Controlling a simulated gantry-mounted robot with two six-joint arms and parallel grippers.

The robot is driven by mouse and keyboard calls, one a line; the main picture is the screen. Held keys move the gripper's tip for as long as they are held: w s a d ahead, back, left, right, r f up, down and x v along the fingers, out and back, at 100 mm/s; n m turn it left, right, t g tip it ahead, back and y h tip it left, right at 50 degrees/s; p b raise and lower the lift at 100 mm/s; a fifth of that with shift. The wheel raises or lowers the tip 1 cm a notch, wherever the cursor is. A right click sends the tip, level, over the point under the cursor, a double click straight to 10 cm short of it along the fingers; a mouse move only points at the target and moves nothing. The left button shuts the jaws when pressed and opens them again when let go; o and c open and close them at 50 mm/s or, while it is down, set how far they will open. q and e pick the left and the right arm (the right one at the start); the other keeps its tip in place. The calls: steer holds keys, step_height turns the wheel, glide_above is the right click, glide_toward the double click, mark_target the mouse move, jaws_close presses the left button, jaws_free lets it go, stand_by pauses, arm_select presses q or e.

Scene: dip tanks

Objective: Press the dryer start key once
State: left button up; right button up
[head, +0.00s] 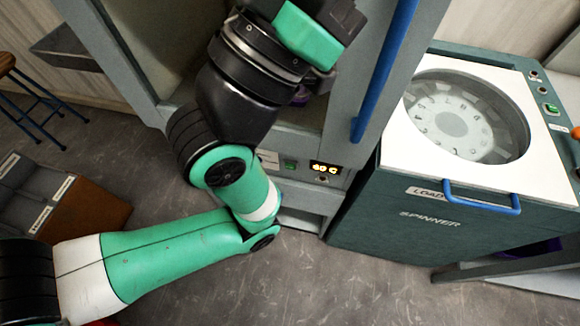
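A grey cabinet (345,182) stands in the middle of the head view, with a lit display (326,168) reading about 60 C. A small green key (290,164) sits left of the display; its label is too small to read. I take this cabinet as the dryer. My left arm rises in front of it and covers part of its front. The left gripper (335,22) is at the top, well above the green key and apart from it. Its fingertips are not clear, so I cannot tell its opening. My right gripper is not in view.
A white-topped spinner (400,225) with a round window and blue handle (482,200) stands at right, with its own green key (551,108). A blue upright handle (385,70) is on the cabinet. A brown bin (85,215) and stool (35,105) are at left.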

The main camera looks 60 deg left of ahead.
arm_select(q)
jaws_close()
stand_by(1.3)
